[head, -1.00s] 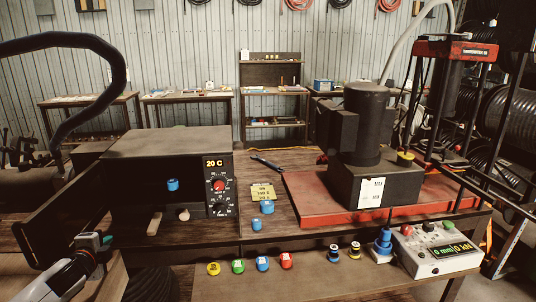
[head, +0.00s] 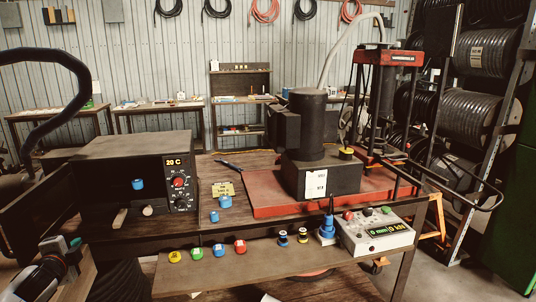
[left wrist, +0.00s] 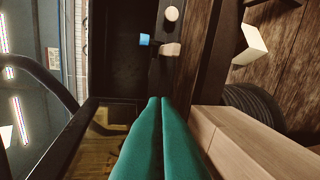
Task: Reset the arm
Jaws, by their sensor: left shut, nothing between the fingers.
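My left gripper (head: 72,243) shows at the lower left of the head view, in front of the black oven-like box (head: 135,185) with the 20 C display. In the left wrist view its two green fingers (left wrist: 160,99) lie together, shut with nothing between them. They point toward the dark box's opening. A blue knob (left wrist: 145,39) and a pale round knob (left wrist: 171,14) lie beyond the fingertips, apart from them. My right gripper is not in view.
The crimper's red base (head: 265,202) stands on the wooden table, with a control box (head: 375,232) at its front right. Floor shows at the right.

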